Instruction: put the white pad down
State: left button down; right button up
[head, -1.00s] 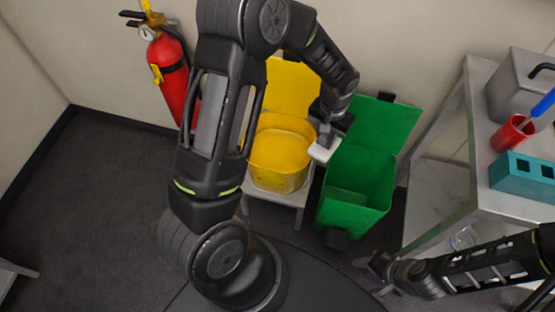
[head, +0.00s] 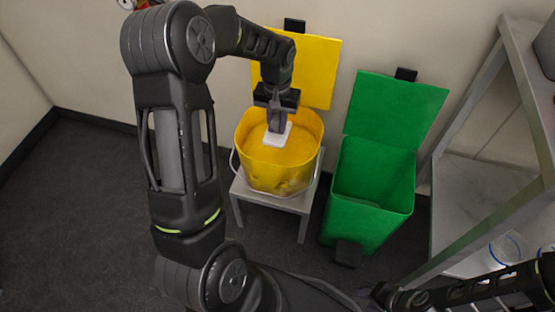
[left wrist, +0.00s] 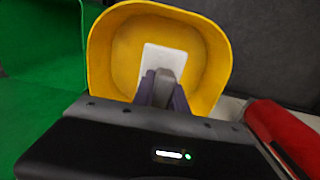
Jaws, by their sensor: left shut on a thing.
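The white pad (head: 277,135) is in my left gripper (head: 277,122), which is shut on it. The pad is over the open yellow bucket (head: 285,178), within its rim as seen from the head. In the left wrist view the pad (left wrist: 163,60) sits beyond the fingertips (left wrist: 163,80), in front of the yellow bucket interior (left wrist: 115,50). I cannot tell whether the pad touches the bucket's bottom. My right gripper (head: 380,295) is low at the bottom of the head view, away from the bucket; its fingers are too small and dark to read.
The yellow bucket stands on a small grey stool (head: 304,205), with a yellow lid (head: 312,70) raised behind it. An open green bin (head: 368,215) stands to the right. A grey shelf (head: 470,190) is further right. A red cylinder (left wrist: 280,130) shows in the left wrist view.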

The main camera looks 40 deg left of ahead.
pick_arm(q)
jog(key=shift+f+b, duration=0.85)
jog(key=shift+f, duration=2.25)
jog(key=shift+f+b, duration=0.5)
jog(key=shift+f, duration=1.4)
jog(key=shift+f, duration=0.1)
jog(key=c, duration=1.3)
grip_release()
jog(key=shift+c, duration=0.2)
